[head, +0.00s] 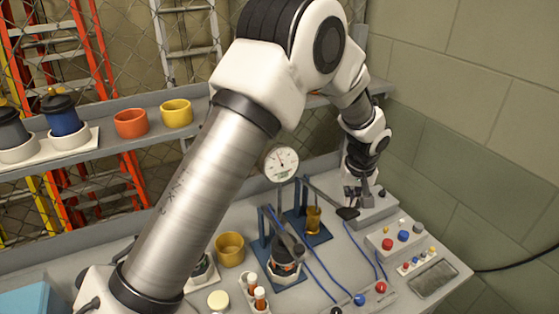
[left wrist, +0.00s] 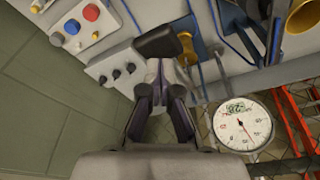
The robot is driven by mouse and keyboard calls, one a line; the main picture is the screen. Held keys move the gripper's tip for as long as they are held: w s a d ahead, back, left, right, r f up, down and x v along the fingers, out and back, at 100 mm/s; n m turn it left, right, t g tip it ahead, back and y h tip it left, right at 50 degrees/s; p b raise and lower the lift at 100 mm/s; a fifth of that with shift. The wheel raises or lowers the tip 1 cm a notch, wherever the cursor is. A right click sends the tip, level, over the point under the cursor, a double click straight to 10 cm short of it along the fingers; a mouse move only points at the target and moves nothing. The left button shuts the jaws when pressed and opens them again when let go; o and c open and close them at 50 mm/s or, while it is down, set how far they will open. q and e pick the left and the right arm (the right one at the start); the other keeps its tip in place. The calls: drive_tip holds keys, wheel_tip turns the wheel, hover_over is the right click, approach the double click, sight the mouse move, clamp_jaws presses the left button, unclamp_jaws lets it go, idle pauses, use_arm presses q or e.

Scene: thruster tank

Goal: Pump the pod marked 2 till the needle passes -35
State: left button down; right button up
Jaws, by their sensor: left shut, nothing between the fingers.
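Two blue-based pump pods with lever arms stand on the bench. The rear pod (head: 313,220) is amber, and its lever ends in a black pad (head: 347,213). The front pod (head: 286,262) is dark with an orange band. I cannot make out the 2 on either. My left gripper (head: 359,198) is shut and empty, just behind the rear lever's black pad. In the left wrist view the pad (left wrist: 158,42) lies just beyond the fingertips; contact is unclear. The round white gauge (head: 281,163) also shows there (left wrist: 242,122), with a thin needle and a small readout I cannot read surely. My right gripper is not in view.
Button boxes (head: 394,238) and a grey tray (head: 434,280) fill the bench's right side. Blue cables cross the front. A yellow cup (head: 230,248) and a vial rack (head: 255,292) stand at front left. A shelf with cups (head: 131,122) runs behind.

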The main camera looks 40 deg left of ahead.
use_arm(q)
drive_tip(key=shift+w+f, duration=0.15)
drive_tip(key=shift+f, duration=0.05)
drive_tip(key=s+d+f+b+x, duration=0.1)
drive_tip(key=s+d+b+x, duration=0.1)
drive_tip(key=b+x, duration=0.9)
drive_tip(key=r+p, duration=0.3)
drive_tip(key=p, duration=0.1)
drive_tip(key=r+p, duration=0.3)
drive_tip(key=r, duration=0.1)
drive_tip(key=r+p, duration=0.4)
drive_tip(key=shift+w+a+r+p, duration=0.1)
drive_tip(key=shift+a+r+p, duration=0.1)
drive_tip(key=shift+a+p, duration=0.15)
drive_tip(key=shift+d+r, duration=0.1)
drive_tip(key=shift+r, duration=0.25)
drive_tip(key=shift+f, duration=0.2)
drive_tip(key=shift+r, duration=0.1)
